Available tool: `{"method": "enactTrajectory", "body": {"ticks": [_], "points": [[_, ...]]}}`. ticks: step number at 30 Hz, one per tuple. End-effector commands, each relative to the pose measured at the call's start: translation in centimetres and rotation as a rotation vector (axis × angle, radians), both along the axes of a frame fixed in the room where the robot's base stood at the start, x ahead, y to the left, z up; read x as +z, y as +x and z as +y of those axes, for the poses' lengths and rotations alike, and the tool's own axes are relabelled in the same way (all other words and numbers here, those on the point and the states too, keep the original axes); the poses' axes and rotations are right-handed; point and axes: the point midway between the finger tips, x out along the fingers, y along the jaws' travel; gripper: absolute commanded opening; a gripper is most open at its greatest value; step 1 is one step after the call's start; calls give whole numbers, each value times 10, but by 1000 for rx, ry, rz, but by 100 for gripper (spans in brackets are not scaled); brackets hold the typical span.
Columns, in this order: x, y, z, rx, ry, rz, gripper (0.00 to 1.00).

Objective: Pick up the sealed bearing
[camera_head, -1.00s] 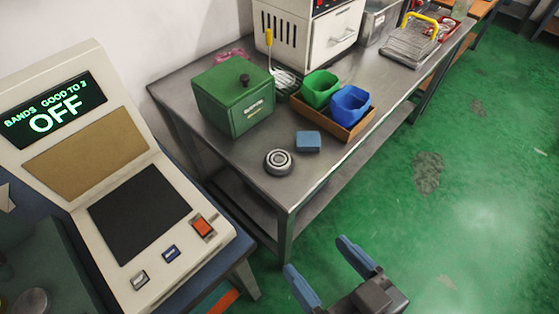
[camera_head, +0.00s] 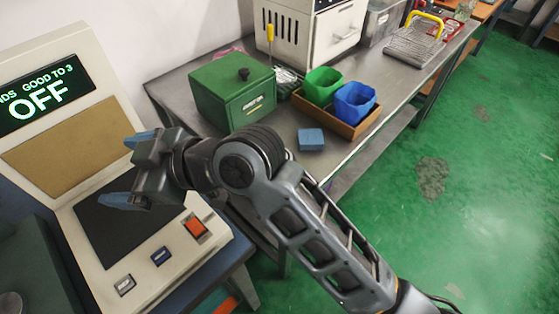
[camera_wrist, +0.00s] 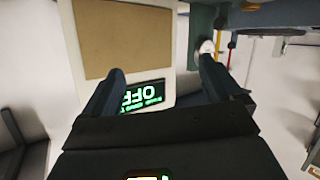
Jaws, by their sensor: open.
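The sealed bearing, a round grey ring seen a second ago on the metal table, is hidden now behind my arm in the head view. I cannot make it out in the wrist view. My gripper (camera_head: 130,170) is open and empty. In the head view its blue fingers appear over the dark pad of the beige machine. In the wrist view my gripper (camera_wrist: 157,82) has its fingers spread, with the upside-down OFF display (camera_wrist: 143,97) between them.
The beige machine has a dark pad (camera_head: 105,235) and a red button (camera_head: 195,226). On the metal table (camera_head: 345,147) are a green box (camera_head: 225,98), a blue block (camera_head: 311,139), and a tray (camera_head: 352,128) with a green bin (camera_head: 322,84) and blue bin (camera_head: 354,102).

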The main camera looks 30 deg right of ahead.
Motion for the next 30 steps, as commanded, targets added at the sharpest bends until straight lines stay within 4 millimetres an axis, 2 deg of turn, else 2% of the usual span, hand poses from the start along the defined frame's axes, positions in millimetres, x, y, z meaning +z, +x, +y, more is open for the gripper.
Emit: {"method": "enactTrajectory", "body": {"ticks": [1, 5, 11, 17, 24, 27, 30], "points": [[-4, 8, -2, 47, -62, -19, 93], [-15, 19, -10, 179, -230, -42, 93], [-42, 31, -47, 370, -518, -40, 93], [-69, 41, -117, 541, -825, 23, 93], [-84, 45, -220, 697, -1134, 168, 93], [-83, 44, -250, 734, -1205, 221, 93], [-83, 42, -265, 756, -1242, 251, 93]]}}
